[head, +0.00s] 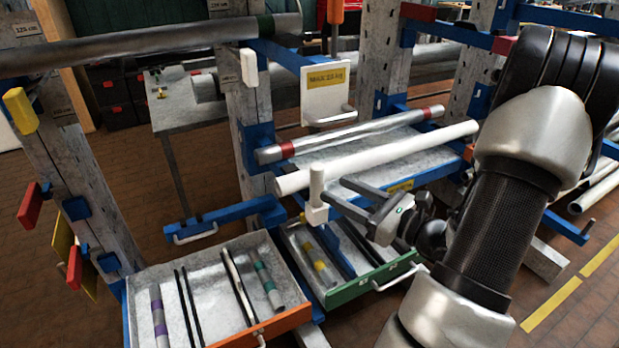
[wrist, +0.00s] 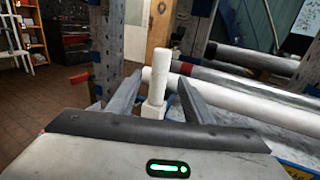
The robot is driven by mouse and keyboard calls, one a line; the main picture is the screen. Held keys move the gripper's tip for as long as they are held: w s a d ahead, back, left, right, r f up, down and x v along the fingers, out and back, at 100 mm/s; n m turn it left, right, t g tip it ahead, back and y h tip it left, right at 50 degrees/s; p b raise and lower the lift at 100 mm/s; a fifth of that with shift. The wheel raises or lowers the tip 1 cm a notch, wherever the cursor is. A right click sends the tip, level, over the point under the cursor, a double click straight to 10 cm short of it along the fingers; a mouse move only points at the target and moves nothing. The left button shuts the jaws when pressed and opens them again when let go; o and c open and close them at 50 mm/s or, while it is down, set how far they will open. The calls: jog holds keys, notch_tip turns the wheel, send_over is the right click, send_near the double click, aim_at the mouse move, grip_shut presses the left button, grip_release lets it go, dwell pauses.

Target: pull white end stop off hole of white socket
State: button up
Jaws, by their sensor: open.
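The white end stop (head: 316,182) stands upright at the front end of a blue rack arm, in front of a long white tube. Its lower end meets a wider white block (head: 316,214), which looks like the white socket; the hole itself is hidden. My gripper (head: 334,190) is open just right of the end stop, its two fingers pointing at it. In the wrist view the end stop (wrist: 161,68) rises between the fingertips (wrist: 160,82), with the white block (wrist: 153,109) below. I cannot tell whether either finger touches it.
The white tube (head: 380,158) and a grey tube with red bands (head: 350,136) lie close behind. A green-fronted drawer (head: 372,283) and an orange-fronted drawer (head: 262,330) stand open below. A white sign plate (head: 325,98) hangs above. Rack posts stand behind.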

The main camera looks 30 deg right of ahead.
jog(key=b+x, duration=0.1)
jog(key=x, duration=1)
jog(key=shift+w+a+b, duration=0.1)
jog(key=shift+w+b, duration=0.05)
jog(key=shift+b, duration=0.15)
grip_shut()
notch_tip(320, 180, up, 7)
jog(key=p, duration=0.6)
dwell(0.4)
